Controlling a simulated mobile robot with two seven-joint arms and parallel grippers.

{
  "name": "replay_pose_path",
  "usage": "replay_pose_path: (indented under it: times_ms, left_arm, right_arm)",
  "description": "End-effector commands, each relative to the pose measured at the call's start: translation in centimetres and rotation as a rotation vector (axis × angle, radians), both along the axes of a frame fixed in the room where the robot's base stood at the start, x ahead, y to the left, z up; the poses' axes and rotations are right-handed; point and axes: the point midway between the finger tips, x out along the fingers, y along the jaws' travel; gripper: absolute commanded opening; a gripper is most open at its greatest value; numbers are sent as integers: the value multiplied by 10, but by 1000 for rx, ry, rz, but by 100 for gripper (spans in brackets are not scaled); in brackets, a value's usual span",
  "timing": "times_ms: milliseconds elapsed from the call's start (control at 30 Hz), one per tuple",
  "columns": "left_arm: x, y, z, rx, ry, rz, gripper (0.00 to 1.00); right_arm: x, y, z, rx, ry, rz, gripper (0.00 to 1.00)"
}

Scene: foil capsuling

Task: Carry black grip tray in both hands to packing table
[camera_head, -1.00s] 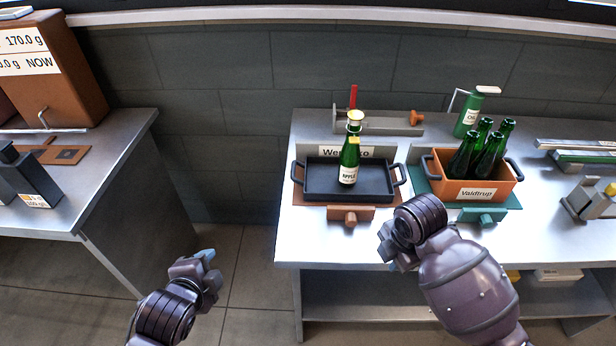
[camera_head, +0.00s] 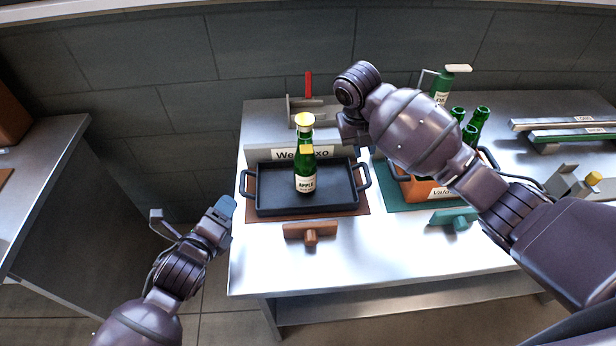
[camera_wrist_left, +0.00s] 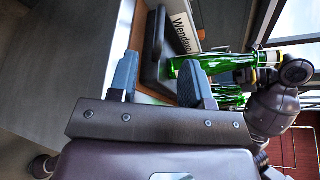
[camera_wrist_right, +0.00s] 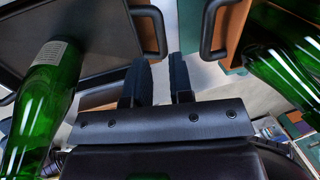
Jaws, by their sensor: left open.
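The black tray (camera_head: 275,204) lies level on a brown mat on the metal table, with a looped handle at each end. A green bottle (camera_head: 305,172) with a yellow cap stands in it. My left gripper (camera_head: 224,207) is open and empty, to the left of the tray's left handle (camera_head: 249,187). That handle shows in the left wrist view (camera_wrist_left: 153,38). My right gripper (camera_head: 352,135) points down above the tray's right handle (camera_head: 364,177). Its fingers are a little apart, with the handle (camera_wrist_right: 158,30) just beyond their tips in the right wrist view.
An orange crate (camera_head: 418,188) with green bottles stands close to the tray's right, partly behind my right arm. A brown T-shaped block (camera_head: 310,231) sits in front of the tray. Another metal table (camera_head: 45,180) is at left, across a floor gap.

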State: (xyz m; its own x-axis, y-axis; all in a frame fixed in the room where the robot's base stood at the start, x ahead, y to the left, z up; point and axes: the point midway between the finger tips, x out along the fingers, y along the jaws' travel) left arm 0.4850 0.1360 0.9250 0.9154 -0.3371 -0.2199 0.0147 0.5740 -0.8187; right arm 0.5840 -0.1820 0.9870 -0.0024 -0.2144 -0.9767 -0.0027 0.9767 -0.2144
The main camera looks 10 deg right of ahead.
Motion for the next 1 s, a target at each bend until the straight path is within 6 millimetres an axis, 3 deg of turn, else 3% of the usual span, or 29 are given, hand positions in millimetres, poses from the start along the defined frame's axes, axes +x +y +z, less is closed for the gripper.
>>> replay_pose_path:
  times_ms: [367, 1000]
  left_arm:
    - [7, -2, -1, -2, 0, 1, 44]
    - [88, -32, -21, -2, 1, 2, 44]
  right_arm:
    - [0, -1, -7, 0, 2, -2, 21]
    - [0, -20, -93, 1, 0, -3, 21]
